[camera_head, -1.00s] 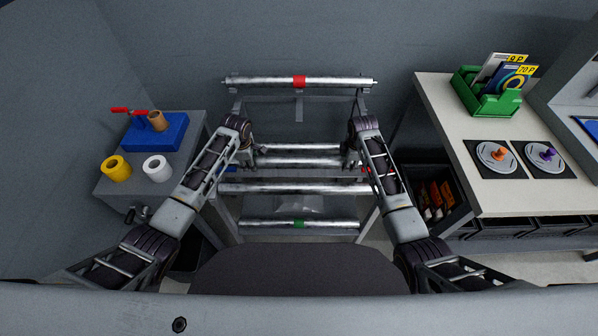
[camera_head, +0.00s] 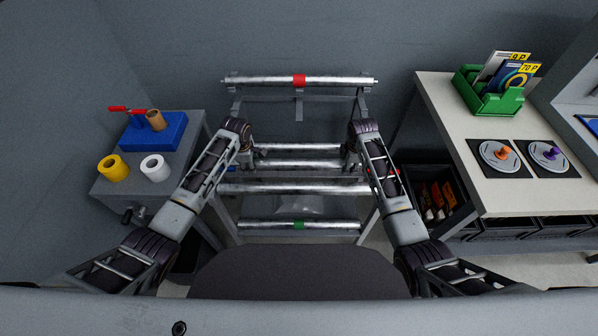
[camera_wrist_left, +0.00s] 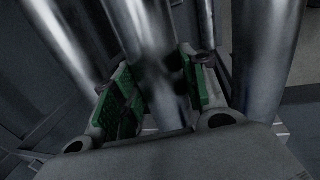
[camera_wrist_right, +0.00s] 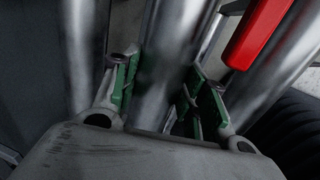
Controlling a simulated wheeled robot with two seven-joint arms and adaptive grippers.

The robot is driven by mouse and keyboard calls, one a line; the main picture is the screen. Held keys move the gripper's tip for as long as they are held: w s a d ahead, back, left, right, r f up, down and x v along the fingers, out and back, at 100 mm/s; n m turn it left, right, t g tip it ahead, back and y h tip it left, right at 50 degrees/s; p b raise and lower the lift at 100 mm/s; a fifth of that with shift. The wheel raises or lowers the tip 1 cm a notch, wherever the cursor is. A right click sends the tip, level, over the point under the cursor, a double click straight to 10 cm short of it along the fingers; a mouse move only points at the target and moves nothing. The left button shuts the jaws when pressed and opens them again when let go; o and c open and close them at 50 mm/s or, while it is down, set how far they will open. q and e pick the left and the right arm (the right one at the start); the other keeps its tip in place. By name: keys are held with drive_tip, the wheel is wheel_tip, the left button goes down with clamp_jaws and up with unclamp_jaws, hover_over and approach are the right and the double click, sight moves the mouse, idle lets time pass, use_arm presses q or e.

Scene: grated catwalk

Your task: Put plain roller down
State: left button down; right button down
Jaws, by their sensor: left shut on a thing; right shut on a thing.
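Several long metal rollers lie across the rack (camera_head: 238,104) in the head view. My left gripper (camera_head: 248,163) and right gripper (camera_head: 350,162) are near the two ends of a plain roller (camera_head: 298,162) in the middle, partly hidden by my arms. In the left wrist view, the pads close on the plain silver roller (camera_wrist_left: 152,50). In the right wrist view, the pads also close on it (camera_wrist_right: 170,60). Other rollers run close on both sides. Whether the held roller touches its supports is hidden.
A red-banded roller (camera_head: 299,81) rests on top, and a green-banded roller (camera_head: 299,224) lies low. Another plain roller (camera_head: 290,188) is nearer me. A side table (camera_head: 190,150) with tape rolls stands left; a pale counter (camera_head: 470,165) stands right.

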use_arm(q)
drive_tip(key=shift+f+b, duration=0.7)
use_arm(e)
drive_tip(key=shift+f, duration=0.7)
use_arm(q)
drive_tip(key=c, duration=0.8)
unclamp_jaws()
use_arm(e)
drive_tip(key=c, duration=0.8)
unclamp_jaws()
use_arm(q)
drive_tip(key=shift+r, duration=0.1)
drive_tip(key=shift+s+r, duration=0.4)
drive_tip(key=shift+r, duration=1.5)
drive_tip(key=shift+s+r, duration=0.4)
drive_tip(key=shift+r, duration=1.55)
drive_tip(key=shift+s+r, duration=0.4)
drive_tip(key=shift+r, duration=1.5)
use_arm(e)
wheel_tip(320, 180, up, 12)
drive_tip(key=s, duration=0.2)
drive_tip(key=shift+s+f, duration=0.15)
drive_tip(key=shift+s, duration=0.05)
